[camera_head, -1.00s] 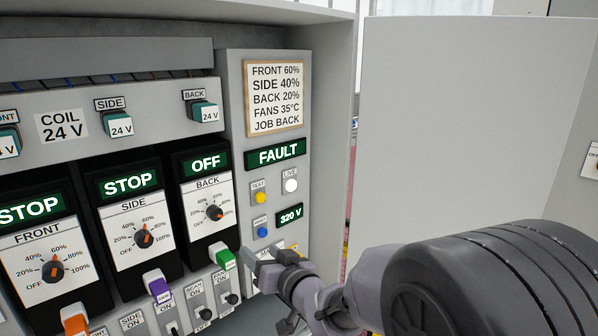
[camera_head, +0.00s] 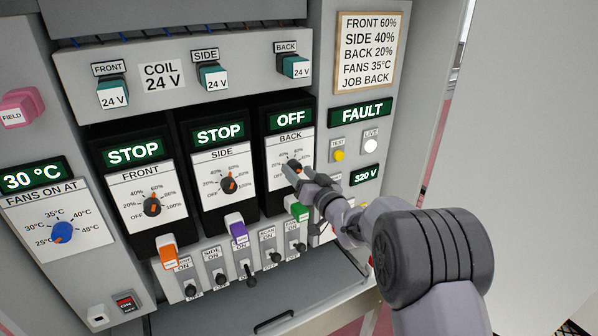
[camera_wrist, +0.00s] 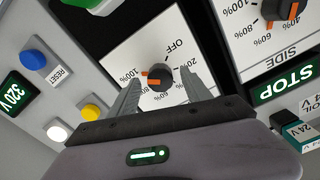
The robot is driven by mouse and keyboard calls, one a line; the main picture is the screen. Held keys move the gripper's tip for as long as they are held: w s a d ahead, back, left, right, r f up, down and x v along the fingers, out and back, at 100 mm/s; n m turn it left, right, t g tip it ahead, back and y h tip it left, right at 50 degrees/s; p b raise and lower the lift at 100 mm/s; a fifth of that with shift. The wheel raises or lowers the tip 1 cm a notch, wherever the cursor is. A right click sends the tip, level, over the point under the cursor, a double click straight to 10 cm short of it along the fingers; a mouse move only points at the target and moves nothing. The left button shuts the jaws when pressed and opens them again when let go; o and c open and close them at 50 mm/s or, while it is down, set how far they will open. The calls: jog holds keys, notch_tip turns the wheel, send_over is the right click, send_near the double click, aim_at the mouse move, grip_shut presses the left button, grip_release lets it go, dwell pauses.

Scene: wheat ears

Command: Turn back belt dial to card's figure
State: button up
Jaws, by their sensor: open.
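The back belt dial (camera_wrist: 158,77) is a dark knob on a white scale plate, upside down in the wrist view. Its orange pointer is toward the 100% side. In the head view the BACK panel (camera_head: 274,150) reads OFF above it, and my gripper partly hides the dial. My gripper (camera_wrist: 162,72) is open, its two fingers on either side of the dial in the picture; I cannot tell whether they touch it. It also shows in the head view (camera_head: 296,174). The card (camera_head: 366,50) reads FRONT 60%, SIDE 40%, BACK 20%, FANS 35°C, JOB BACK.
The SIDE dial (camera_head: 229,186) and FRONT dial (camera_head: 151,207) are to the left, both under STOP signs. Coloured tabs and several toggle switches (camera_head: 249,275) lie below. The FAULT sign (camera_head: 359,112), yellow TEST button (camera_head: 339,155) and LIVE lamp (camera_head: 371,146) are to the right.

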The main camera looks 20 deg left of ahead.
jog(key=shift+w+a, duration=0.15)
jog(key=shift+a, duration=0.05)
jog(key=shift+c, duration=0.3)
grip_shut()
jog(key=shift+b, duration=0.35)
